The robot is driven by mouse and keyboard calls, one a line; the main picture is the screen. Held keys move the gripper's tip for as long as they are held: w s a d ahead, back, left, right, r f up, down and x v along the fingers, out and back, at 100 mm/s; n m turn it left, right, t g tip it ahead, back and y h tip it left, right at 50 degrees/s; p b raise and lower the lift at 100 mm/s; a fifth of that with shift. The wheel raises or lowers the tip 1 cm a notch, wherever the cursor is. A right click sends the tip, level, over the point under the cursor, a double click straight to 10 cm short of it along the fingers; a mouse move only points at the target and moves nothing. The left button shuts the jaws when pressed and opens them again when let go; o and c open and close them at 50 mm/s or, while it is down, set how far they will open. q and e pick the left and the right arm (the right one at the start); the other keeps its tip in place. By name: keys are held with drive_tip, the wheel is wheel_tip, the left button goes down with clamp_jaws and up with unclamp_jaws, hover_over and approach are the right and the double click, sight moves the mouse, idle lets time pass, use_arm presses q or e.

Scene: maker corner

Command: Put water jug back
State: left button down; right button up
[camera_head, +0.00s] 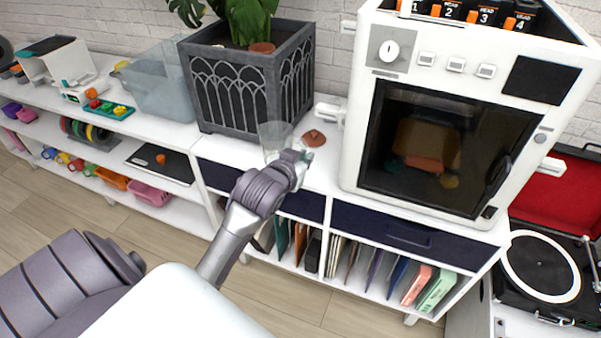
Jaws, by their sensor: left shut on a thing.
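The water jug (275,136) looks like the clear, see-through vessel in front of the dark planter. It stands upright at the white cabinet top; whether its base touches the surface is hard to tell. My left gripper (292,158) reaches in from the front and is shut on the jug at its near right side. The wrist hides the jug's lower part. My right gripper is not in view.
A dark planter (228,92) with a plant stands just behind the jug. A small terracotta piece (314,138) lies right of it. A white machine with a dark window (418,145) stands farther right. A clear bin (160,88) is left of the planter.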

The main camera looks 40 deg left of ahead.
use_arm(q)
drive_tip(key=w, duration=0.1)
drive_tip(key=w+a, duration=0.1)
drive_tip(key=w, duration=0.1)
drive_tip(key=shift+a+f, duration=0.25)
drive_tip(key=shift+a, duration=0.15)
drive_tip(key=x, duration=0.3)
drive_tip(key=d+f+x, duration=0.1)
drive_tip(key=x, duration=0.7)
drive_tip(key=shift+d+f, duration=0.25)
drive_tip(key=shift+f, duration=2.3)
drive_tip(key=shift+f, duration=0.1)
drive_tip(key=c, duration=1.3)
unclamp_jaws()
drive_tip(key=shift+o, duration=0.2)
drive_tip(key=shift+s, duration=0.1)
drive_tip(key=v, duration=1.2)
drive_tip(key=shift+d+r, duration=0.15)
drive_tip(key=shift+r, duration=0.05)
